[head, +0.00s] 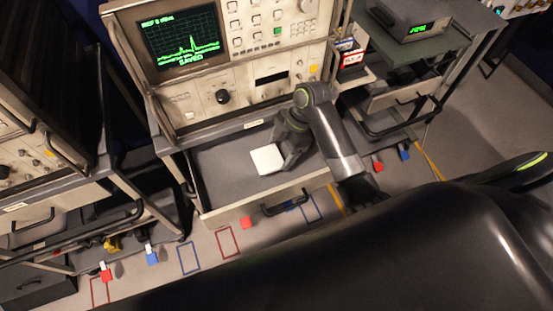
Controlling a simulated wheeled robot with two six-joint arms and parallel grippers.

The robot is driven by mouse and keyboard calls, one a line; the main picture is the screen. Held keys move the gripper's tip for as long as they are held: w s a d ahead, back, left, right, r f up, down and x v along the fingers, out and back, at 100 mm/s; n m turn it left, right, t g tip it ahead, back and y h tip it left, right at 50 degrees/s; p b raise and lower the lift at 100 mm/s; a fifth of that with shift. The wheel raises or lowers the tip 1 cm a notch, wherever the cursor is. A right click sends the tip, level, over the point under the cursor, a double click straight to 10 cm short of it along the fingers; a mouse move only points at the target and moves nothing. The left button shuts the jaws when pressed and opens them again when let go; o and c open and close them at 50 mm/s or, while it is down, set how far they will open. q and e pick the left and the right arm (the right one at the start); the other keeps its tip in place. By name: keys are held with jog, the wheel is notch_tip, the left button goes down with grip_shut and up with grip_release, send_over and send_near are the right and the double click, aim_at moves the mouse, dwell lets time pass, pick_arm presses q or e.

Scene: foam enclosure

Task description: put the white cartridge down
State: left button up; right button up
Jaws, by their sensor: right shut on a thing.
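The white cartridge (267,159) is a small flat white square in the head view, over the open grey drawer (222,188) below the large instrument. My right gripper (284,152) is shut on the cartridge at its right side. I cannot tell whether the cartridge touches the drawer floor or hangs just above it. My left gripper does not show.
The instrument (185,100) with a green trace screen stands behind the drawer. The drawer's front handle (285,203) faces me. A cart with a small green-display device (412,18) is at the right. Drawer floor left of the cartridge is clear.

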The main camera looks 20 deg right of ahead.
aim_at(281, 161)
notch_tip(281, 161, down, 2)
jog(key=shift+f, duration=0.25)
notch_tip(281, 161, down, 3)
jog(key=shift+f, duration=0.5)
jog(key=o, duration=1)
jog(key=shift+f, duration=0.1)
jog(key=shift+r, duration=0.2)
jog(key=v, duration=1.2)
